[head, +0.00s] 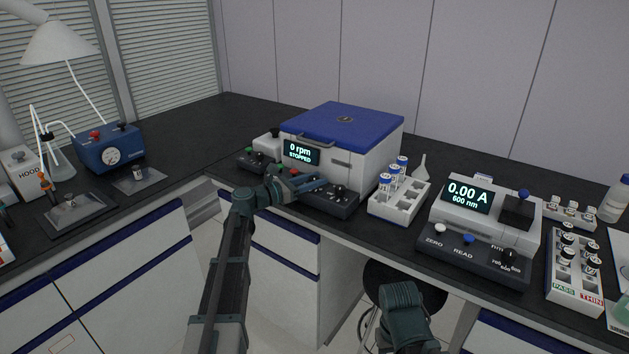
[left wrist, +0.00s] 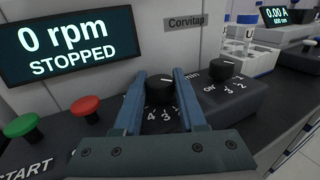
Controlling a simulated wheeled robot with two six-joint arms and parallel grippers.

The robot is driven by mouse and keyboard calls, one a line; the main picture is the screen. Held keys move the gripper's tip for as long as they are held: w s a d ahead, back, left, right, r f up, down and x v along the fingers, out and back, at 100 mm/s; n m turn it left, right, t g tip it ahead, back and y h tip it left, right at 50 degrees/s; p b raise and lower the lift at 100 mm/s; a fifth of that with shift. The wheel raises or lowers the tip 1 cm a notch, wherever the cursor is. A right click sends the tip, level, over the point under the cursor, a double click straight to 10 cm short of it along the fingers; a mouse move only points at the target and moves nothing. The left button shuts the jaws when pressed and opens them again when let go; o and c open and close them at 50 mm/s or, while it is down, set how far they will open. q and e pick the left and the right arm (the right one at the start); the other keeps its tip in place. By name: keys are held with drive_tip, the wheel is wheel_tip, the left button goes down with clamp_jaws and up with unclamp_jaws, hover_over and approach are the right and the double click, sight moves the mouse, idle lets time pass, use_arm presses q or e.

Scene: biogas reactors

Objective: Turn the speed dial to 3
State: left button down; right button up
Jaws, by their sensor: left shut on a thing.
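The centrifuge (head: 345,145) is a white box with a blue lid on the dark bench. Its display (left wrist: 70,45) reads 0 rpm, STOPPED. My left gripper (left wrist: 163,76) is shut on the black speed dial (left wrist: 160,90), with one blue finger on each side of it. White numbers, including 4, 3 and 2, show on the panel below the dial. The dial's setting is hard to read. In the head view my left gripper (head: 318,184) reaches the front panel and largely covers this dial. Only a teal part of my right arm shows, without fingers.
A second black knob marked min (left wrist: 222,68) stands just right of the dial. Red (left wrist: 85,107) and green (left wrist: 22,125) buttons are to the left. A white tube rack (head: 398,205) and a photometer (head: 485,215) stand to the right on the bench.

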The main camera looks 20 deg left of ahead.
idle(0.5)
use_arm(q)
drive_tip(key=shift+c, duration=2.4)
unclamp_jaws()
